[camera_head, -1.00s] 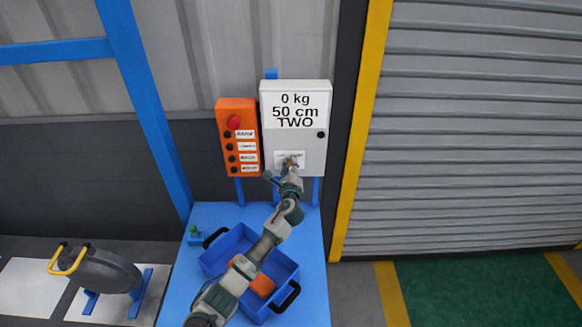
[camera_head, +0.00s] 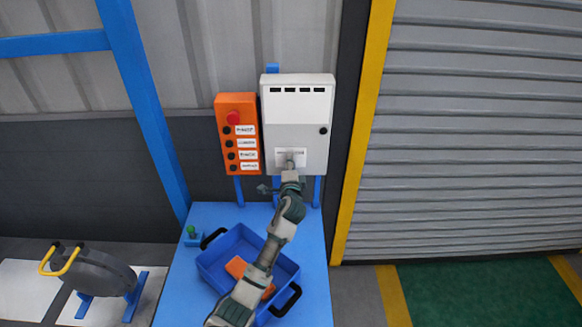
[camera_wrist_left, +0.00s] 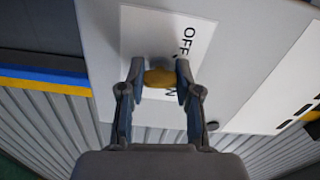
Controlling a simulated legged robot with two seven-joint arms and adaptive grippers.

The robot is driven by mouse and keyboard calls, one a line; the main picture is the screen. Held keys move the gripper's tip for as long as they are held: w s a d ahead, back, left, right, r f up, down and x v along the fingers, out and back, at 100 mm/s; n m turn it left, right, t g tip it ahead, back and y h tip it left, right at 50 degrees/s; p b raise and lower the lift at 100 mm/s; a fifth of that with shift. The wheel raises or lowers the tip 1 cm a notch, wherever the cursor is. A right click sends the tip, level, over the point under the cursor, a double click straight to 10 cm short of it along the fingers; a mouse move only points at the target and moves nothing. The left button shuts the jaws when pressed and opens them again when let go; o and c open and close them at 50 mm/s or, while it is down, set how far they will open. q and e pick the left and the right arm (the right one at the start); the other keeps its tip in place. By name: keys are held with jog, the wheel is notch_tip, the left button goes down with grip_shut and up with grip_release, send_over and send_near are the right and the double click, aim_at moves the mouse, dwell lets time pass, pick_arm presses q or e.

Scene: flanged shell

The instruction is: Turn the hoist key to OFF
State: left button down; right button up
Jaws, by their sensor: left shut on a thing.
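The grey-white control box (camera_head: 298,122) hangs on the wall behind the blue table. Its upper panel shows a row of dark slots and no text. My left gripper (camera_head: 290,161) reaches the white label (camera_head: 291,154) on its lower front. In the left wrist view, the gripper (camera_wrist_left: 160,78) is shut on a brass-coloured key (camera_wrist_left: 159,77), one finger on each side. The label (camera_wrist_left: 150,30) there reads OFF, with another word partly hidden behind a finger. I cannot tell which mark the key points to. My right gripper is not in view.
An orange button box (camera_head: 237,133) with a red button stands close left of the control box. A blue crate (camera_head: 222,252) with an orange thing (camera_head: 238,267) inside sits on the blue table (camera_head: 316,240). A grey shutter (camera_head: 470,130) is at right.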

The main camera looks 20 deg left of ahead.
pick_arm(q)
jog(key=n, duration=0.1)
jog(key=f+n+b, duration=0.1)
jog(key=n, duration=0.1)
jog(key=shift+d+f+n, duration=0.1)
jog(key=shift+d+n, duration=0.05)
jog(key=shift+n, duration=0.15)
jog(key=shift+n+b, duration=0.85)
jog(key=shift+n, duration=0.95)
jog(key=c, duration=0.8)
grip_release()
jog(key=shift+r, duration=0.3)
jog(key=shift+s+r, duration=0.1)
jog(key=v, duration=1.1)
jog(key=shift+s+d, duration=0.2)
jog(key=shift+s, duration=0.15)
